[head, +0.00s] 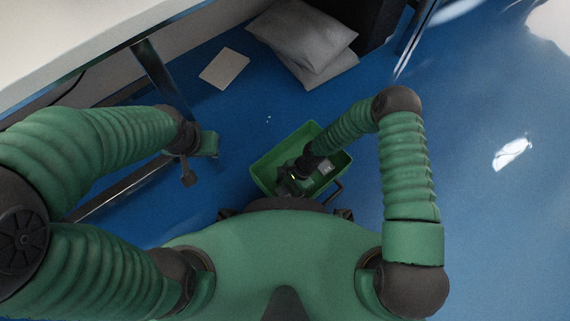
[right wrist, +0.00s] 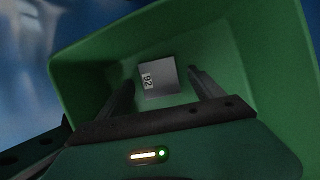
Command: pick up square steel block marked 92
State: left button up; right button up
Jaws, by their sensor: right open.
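The square steel block (right wrist: 165,80) is grey, with a white label reading 92 on its left side in the right wrist view. It lies inside a green bin (head: 265,171), whose wall also shows in the right wrist view (right wrist: 85,70). My right gripper (right wrist: 161,78) is open, with one dark finger on each side of the block in the picture; contact cannot be made out. In the head view my right gripper (head: 291,183) reaches down into the bin. My left gripper (head: 190,170) is at the left, away from the bin; its jaw state is unclear.
A pale table (head: 70,45) stands at the upper left, with a dark leg. Grey cushions (head: 303,40) and a flat beige sheet (head: 224,68) lie on the blue floor (head: 480,210). The floor to the right is mostly clear.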

grip_shut()
dwell(0.4)
